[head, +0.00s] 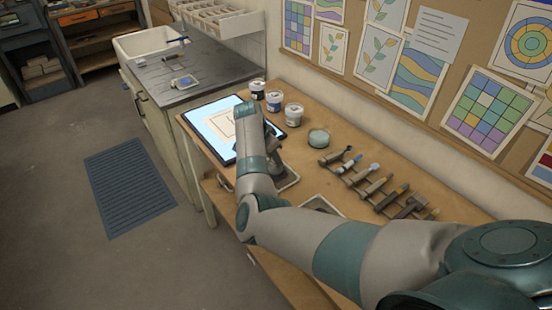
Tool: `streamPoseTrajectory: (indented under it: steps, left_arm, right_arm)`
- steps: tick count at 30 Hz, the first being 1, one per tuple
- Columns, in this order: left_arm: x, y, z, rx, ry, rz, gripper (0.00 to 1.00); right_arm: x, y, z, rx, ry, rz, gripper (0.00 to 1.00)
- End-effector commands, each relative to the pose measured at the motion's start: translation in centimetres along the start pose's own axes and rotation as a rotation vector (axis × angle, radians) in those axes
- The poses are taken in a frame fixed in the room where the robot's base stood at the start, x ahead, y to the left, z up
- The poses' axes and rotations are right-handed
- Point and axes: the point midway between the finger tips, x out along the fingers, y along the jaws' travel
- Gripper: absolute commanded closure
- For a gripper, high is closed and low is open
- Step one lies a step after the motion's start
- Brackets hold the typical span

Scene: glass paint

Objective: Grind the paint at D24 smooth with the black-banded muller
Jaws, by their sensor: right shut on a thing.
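My right arm reaches in from the right, and its gripper (274,158) is low over the bench, beside the lit panel. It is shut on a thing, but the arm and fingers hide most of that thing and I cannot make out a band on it. Under and beside the gripper is a pale-rimmed tray or slab (290,180), partly covered by my arm. No paint patch or D24 label can be read here. My left gripper is not in view.
A lit panel (212,122) with a sheet lies on the wooden bench. Several lidded jars (293,115) and a round pale-green dish (318,138) stand behind. A rack of brushes and tools (372,185) lies right. The wall (280,70) closes off the back.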

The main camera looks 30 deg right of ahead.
Motion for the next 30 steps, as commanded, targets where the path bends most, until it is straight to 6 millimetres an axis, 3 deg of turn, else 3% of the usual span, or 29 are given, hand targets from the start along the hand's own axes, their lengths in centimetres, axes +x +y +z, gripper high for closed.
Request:
streamPoseTrajectory:
  steps: [16,30]
  left_arm:
    - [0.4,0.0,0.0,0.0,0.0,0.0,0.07]
    - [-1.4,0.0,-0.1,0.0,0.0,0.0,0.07]
  right_arm:
    - [-0.2,-0.6,1.0,-0.003,-0.004,0.002,0.99]
    - [-0.8,0.5,1.7,-0.002,-0.004,0.003,0.99]
